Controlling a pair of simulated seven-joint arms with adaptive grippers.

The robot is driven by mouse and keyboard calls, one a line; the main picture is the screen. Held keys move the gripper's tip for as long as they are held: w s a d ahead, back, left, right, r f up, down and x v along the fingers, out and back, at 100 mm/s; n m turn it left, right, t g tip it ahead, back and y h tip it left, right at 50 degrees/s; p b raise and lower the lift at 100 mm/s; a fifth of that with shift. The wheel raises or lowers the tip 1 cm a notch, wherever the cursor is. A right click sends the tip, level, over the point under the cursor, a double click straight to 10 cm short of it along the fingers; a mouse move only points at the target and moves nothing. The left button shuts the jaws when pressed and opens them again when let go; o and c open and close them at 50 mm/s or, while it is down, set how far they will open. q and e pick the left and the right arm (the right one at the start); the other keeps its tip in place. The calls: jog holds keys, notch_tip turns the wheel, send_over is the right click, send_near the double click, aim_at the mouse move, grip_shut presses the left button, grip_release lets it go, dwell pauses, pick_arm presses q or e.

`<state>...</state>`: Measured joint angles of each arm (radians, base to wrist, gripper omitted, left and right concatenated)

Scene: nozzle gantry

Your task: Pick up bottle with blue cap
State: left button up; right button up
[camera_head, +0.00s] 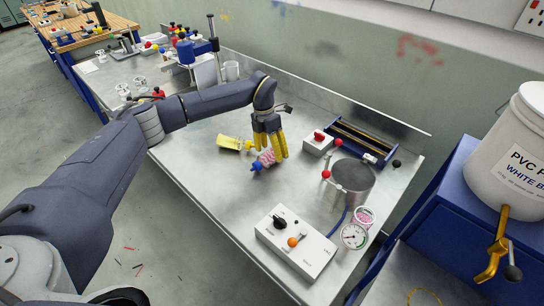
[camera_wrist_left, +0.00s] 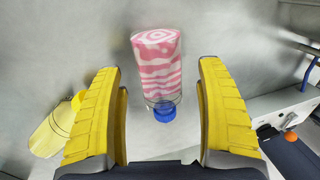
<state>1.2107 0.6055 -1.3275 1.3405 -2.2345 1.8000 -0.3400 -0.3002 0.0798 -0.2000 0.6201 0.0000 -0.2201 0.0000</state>
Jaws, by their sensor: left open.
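The bottle with the blue cap (camera_wrist_left: 158,70) has pink and white stripes and lies on its side on the metal table. In the left wrist view its blue cap (camera_wrist_left: 164,112) points toward my gripper's palm. My left gripper (camera_wrist_left: 157,84) is open, with one yellow finger on each side of the bottle and a gap to both. In the head view the yellow fingers of the left gripper (camera_head: 273,150) are just above the bottle (camera_head: 266,158) and partly cover it. My right gripper is not in view.
A yellow bottle (camera_head: 229,143) lies just left of the gripper, also seen in the left wrist view (camera_wrist_left: 52,130). A control box with knobs (camera_head: 296,247), a metal cylinder (camera_head: 351,184) and a small box with a red knob (camera_head: 317,144) stand to the right. The table's front is clear.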

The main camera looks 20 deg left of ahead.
pick_arm(q)
jog(key=shift+s+d+f, duration=0.1)
jog(key=shift+d+f, duration=0.1)
jog(key=shift+f, duration=0.85)
jog(key=c, duration=1.4)
